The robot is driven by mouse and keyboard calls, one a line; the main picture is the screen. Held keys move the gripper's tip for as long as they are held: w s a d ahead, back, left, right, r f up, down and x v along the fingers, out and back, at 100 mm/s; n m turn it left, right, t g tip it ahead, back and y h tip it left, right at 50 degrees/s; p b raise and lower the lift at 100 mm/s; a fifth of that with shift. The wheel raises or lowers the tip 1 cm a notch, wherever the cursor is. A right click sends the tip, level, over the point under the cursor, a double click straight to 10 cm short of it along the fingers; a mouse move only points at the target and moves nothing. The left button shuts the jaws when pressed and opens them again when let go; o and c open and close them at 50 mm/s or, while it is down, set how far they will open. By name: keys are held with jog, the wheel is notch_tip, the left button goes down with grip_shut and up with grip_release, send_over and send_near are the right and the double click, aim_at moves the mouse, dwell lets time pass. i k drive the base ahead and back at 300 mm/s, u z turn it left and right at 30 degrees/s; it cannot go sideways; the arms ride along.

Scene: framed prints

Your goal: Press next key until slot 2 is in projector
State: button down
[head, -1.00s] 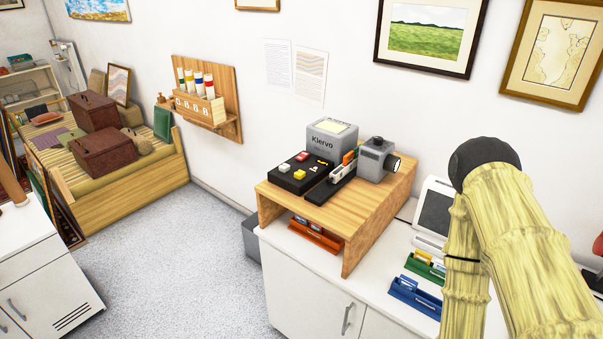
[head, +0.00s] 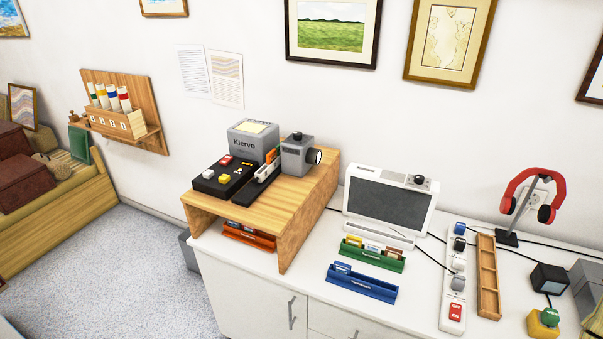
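The grey projector (head: 298,156) with a round lens stands on a wooden riser (head: 310,200) on the white counter. A black slide tray (head: 258,184) with a few upright slides runs beside it. A black key panel (head: 210,182) lies to the left, with a red key (head: 226,160), a white key (head: 208,173) and a yellow key (head: 224,179). The key labels are too small to read, and I cannot tell which slot is in the projector. My gripper is not in view.
A grey Klervo box (head: 250,140) stands behind the keys. An orange rack (head: 250,236) sits under the riser. Right of it are a white-framed screen (head: 390,208), a green rack (head: 372,256), a blue rack (head: 360,284), a power strip (head: 455,285) and red headphones (head: 524,195).

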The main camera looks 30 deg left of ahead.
aim_at(224, 178)
jog(key=z, duration=1.65)
jog(key=k, duration=2.35)
jog(key=u, duration=1.95)
jog(key=i, duration=0.8)
